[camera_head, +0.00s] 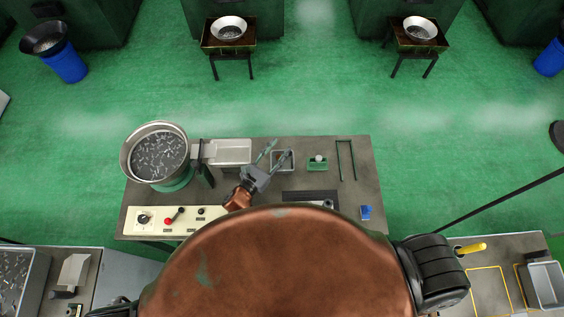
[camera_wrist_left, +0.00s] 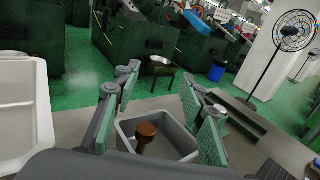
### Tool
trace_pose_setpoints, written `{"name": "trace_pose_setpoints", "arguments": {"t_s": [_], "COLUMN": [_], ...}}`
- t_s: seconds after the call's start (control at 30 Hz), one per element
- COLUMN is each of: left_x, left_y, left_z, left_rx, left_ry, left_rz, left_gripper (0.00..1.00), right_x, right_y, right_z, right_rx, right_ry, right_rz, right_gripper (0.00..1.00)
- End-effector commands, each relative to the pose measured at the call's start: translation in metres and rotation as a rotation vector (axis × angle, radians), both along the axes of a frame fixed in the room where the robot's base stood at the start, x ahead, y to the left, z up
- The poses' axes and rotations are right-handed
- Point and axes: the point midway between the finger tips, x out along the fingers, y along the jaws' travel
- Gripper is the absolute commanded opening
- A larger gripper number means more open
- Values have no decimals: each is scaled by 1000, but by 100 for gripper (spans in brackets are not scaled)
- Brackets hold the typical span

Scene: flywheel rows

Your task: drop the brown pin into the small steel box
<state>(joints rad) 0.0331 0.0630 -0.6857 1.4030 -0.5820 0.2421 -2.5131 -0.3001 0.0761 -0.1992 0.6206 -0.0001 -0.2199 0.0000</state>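The small steel box (camera_head: 284,169) sits on the grey workbench in the head view, right of the pale tray. It also shows in the left wrist view (camera_wrist_left: 178,134), below and between my finger pads. The brown pin (camera_wrist_left: 146,131) is inside the box in the left wrist view, thick end up and slightly tilted, touching neither finger. In the head view I cannot make the pin out. My left gripper (camera_head: 278,152) is open and empty above the box, its two fingers well apart. My right gripper is out of view.
A round bowl of metal parts (camera_head: 158,157) and a pale tray (camera_head: 233,152) stand left of the box. A green block with a white ball (camera_head: 317,163) and a dark green frame (camera_head: 346,159) are to its right. A control panel (camera_head: 172,219) lies along the front left.

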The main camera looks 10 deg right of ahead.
Motion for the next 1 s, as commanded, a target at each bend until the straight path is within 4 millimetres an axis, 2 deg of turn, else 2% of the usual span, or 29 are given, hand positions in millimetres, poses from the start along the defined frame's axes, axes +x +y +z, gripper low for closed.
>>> {"name": "trace_pose_setpoints", "arguments": {"t_s": [0.13,0.27,0.7,1.0], "left_x": [-2,-11,-69,-81], "left_y": [3,13,75,89], "left_z": [-1,-2,-1,0], "left_rx": [1,2,1,0], "left_ry": [1,2,2,0], "left_rz": [1,2,1,0], "left_gripper": [38,38,38,38], "right_x": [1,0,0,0], "right_y": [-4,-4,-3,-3], "right_z": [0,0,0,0], "right_rx": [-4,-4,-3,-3], "right_ry": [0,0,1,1], "right_rz": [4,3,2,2], "right_gripper": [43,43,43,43]}}
